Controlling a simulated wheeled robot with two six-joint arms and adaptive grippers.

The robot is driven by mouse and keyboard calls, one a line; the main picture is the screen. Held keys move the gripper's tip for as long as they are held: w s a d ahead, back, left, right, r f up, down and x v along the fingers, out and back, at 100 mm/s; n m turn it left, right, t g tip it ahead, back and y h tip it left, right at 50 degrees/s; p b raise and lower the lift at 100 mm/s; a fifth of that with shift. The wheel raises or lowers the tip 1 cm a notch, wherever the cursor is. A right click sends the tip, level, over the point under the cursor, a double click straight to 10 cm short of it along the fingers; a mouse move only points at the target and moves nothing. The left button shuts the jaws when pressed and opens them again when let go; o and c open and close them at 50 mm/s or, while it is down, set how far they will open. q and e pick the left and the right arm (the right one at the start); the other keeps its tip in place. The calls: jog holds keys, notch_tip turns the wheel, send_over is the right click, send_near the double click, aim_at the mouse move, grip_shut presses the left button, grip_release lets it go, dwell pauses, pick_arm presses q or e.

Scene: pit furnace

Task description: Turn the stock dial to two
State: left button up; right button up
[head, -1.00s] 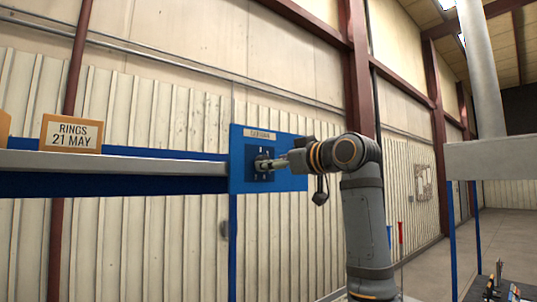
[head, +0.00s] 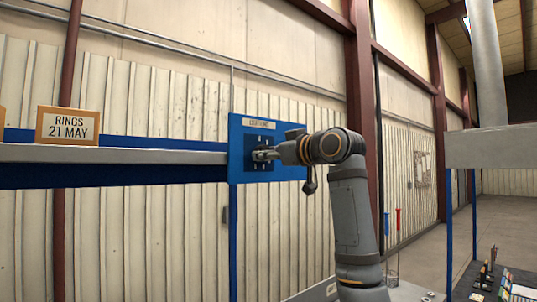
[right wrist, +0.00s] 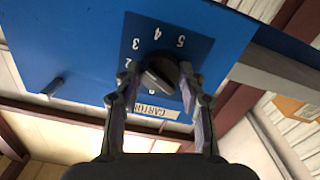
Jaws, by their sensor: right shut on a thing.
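The stock dial is a dark round knob (right wrist: 160,70) on a dark blue plate with white numerals, fixed to a blue panel (head: 239,165). In the right wrist view the numerals look upside down; 5, 4 and 3 show, and a finger partly covers the 2. My right gripper (right wrist: 158,80) is shut on the knob, with one finger on each side of it. In the head view the gripper (head: 262,155) is against the plate and hides most of the dial. Which numeral the dial points at I cannot tell. My left gripper is not in view.
A label plate (head: 259,124) sits above the dial. A grey shelf (head: 120,154) on a blue beam runs left from the panel, carrying a box marked RINGS 21 MAY (head: 68,125). A dark tray with small items (head: 500,284) is at lower right.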

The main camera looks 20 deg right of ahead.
jog(key=shift+n+p, duration=0.7)
jog(key=shift+n, duration=3.1)
jog(key=o, duration=1.2)
